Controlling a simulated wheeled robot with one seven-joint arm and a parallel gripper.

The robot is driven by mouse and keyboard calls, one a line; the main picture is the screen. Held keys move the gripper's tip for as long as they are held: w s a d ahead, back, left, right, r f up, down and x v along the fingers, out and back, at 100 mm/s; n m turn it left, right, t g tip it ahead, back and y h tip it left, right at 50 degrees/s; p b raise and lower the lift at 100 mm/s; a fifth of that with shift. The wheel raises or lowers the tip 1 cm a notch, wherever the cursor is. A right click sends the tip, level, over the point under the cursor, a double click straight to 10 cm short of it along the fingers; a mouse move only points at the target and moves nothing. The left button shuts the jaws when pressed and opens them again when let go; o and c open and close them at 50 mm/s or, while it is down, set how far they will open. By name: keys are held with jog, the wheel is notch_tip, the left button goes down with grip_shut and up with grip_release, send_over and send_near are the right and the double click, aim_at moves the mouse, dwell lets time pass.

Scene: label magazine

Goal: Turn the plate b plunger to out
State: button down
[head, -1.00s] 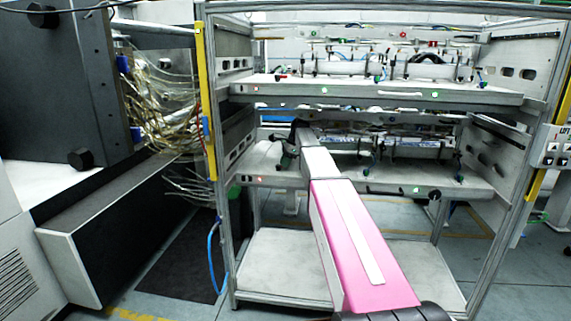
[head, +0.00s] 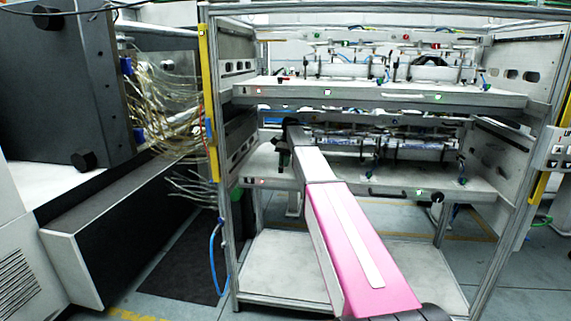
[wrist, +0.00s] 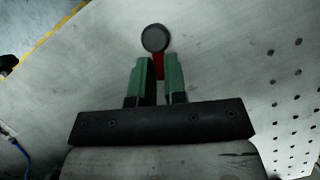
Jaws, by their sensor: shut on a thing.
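In the wrist view, the plunger shows a round dark grey knob (wrist: 155,38) with a red lever or stem (wrist: 158,66) below it, against a pale grey plate (wrist: 220,50). My gripper (wrist: 157,60) has its two green fingers on either side of the red part, shut on it. The knob lies just beyond the fingertips. In the head view, my gripper (head: 283,158) is a small dark shape at the left part of the rack's lower shelf (head: 262,165). The plunger cannot be made out there. No plate b label is legible.
The upper shelf (head: 390,90) is above my arm, and the rack's left post (head: 228,230) is close to its left. White cylinders and fittings (head: 420,145) sit on the lower shelf, right of my arm. The wrist view shows a perforated area (wrist: 295,95) at right.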

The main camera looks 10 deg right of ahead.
jog(key=shift+a+f+n+h, duration=0.2)
jog(key=shift+n+h, duration=0.05)
jog(key=shift+n, duration=0.4)
jog(key=shift+a+f+n+h, duration=0.15)
jog(key=shift+n+h, duration=0.1)
jog(key=shift+n, duration=0.4)
jog(key=c, duration=1.2)
grip_release()
jog(key=shift+g, duration=0.3)
jog(key=shift+o, duration=0.2)
jog(key=shift+w+r, duration=0.1)
